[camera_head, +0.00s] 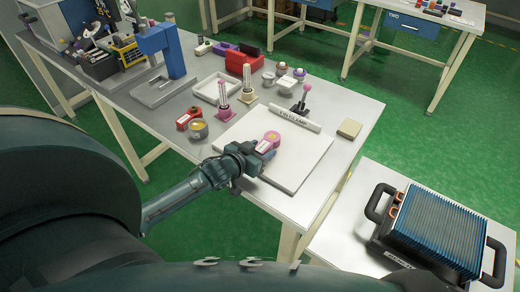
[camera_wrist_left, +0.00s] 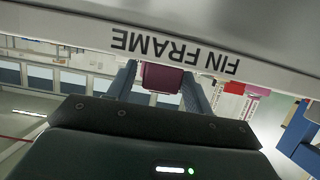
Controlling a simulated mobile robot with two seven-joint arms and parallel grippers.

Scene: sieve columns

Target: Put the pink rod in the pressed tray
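My left gripper (camera_head: 262,152) is at the front of a white board (camera_head: 293,172), with its fingers on a pink piece (camera_head: 270,138) that has a rounded end. In the left wrist view a magenta block (camera_wrist_left: 162,77) sits between the two fingers and looks gripped. Pink rods stand upright in a column (camera_head: 222,101) with a pink base, and a paler column (camera_head: 248,82) stands beside it. A shallow white tray (camera_head: 202,93) lies behind them. I cannot tell which tray is the pressed one. My right gripper is not in view.
A red piece (camera_head: 188,118), a yellow-topped tin (camera_head: 199,130) and a pink-knobbed stand (camera_head: 303,101) are nearby. A blue press (camera_head: 165,55) stands at the back left.

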